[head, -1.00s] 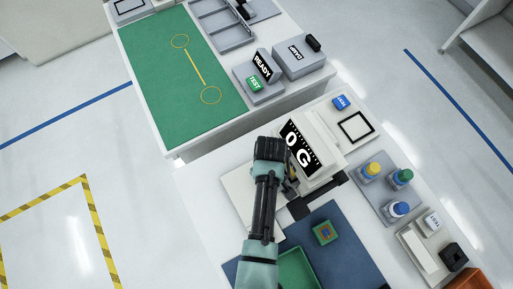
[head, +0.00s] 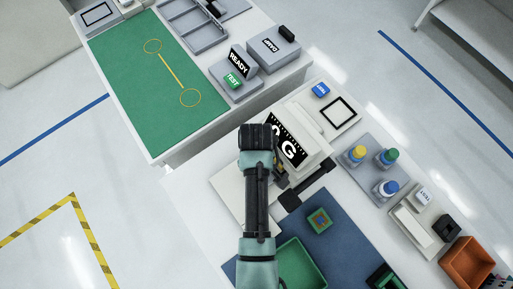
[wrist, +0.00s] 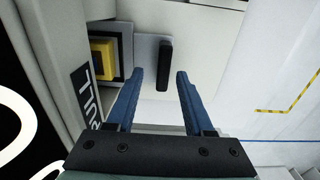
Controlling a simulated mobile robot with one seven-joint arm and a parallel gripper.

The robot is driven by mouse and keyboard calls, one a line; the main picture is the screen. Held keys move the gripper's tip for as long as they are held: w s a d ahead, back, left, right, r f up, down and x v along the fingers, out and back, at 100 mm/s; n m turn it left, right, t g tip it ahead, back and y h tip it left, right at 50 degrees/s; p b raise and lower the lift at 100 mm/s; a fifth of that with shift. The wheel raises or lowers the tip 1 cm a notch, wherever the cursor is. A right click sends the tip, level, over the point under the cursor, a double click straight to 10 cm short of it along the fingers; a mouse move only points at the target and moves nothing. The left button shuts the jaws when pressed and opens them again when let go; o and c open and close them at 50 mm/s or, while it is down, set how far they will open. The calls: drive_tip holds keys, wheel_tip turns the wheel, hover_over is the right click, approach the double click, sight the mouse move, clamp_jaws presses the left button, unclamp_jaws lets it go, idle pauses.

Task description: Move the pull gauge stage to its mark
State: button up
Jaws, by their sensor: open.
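The pull gauge (head: 305,150) is a white machine with a black display showing a large G, partly covered by my arm in the head view. In the wrist view its display (wrist: 14,125) fills the left edge, beside a partly cut label. A dark upright handle (wrist: 163,65) stands on a light plate there, with a yellow block (wrist: 102,58) in a dark frame to its left. My gripper (wrist: 160,80) is open, its blue fingers on either side of the handle's line, with gaps visible. Whether the handle is within finger depth is unclear. I cannot identify the stage's mark for certain.
A black square outline (head: 339,112) lies behind the gauge. Several capped bottles (head: 387,157) stand on a grey tray at right. A blue mat (head: 335,235) with a green tray (head: 300,265) lies in front. A green-topped bench (head: 155,85) is at upper left.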

wheel_tip(320, 180, up, 9)
drive_tip(key=shift+r+b, duration=0.2)
drive_tip(key=shift+b, duration=0.25)
idle(0.3)
drive_tip(key=w+r+m+t+b, duration=0.25)
drive_tip(key=w+r+t, duration=0.75)
drive_tip(key=w+r, duration=0.8)
wheel_tip(320, 180, up, 20)
drive_tip(key=r+m+t, duration=0.1)
drive_tip(key=m+t, duration=0.1)
drive_tip(key=t, duration=0.6)
drive_tip(key=s+r+m+t+b, duration=0.1)
drive_tip(key=s+r+t, duration=0.3)
drive_tip(key=s+r, duration=0.3)
drive_tip(key=s+a+r+m+t+b, duration=0.1)
drive_tip(key=s+r+t, duration=0.4)
drive_tip(key=r, duration=0.9)
drive_tip(key=s, duration=0.2)
drive_tip(key=shift+s+r, duration=0.2)
drive_tip(key=shift+s, duration=0.15)
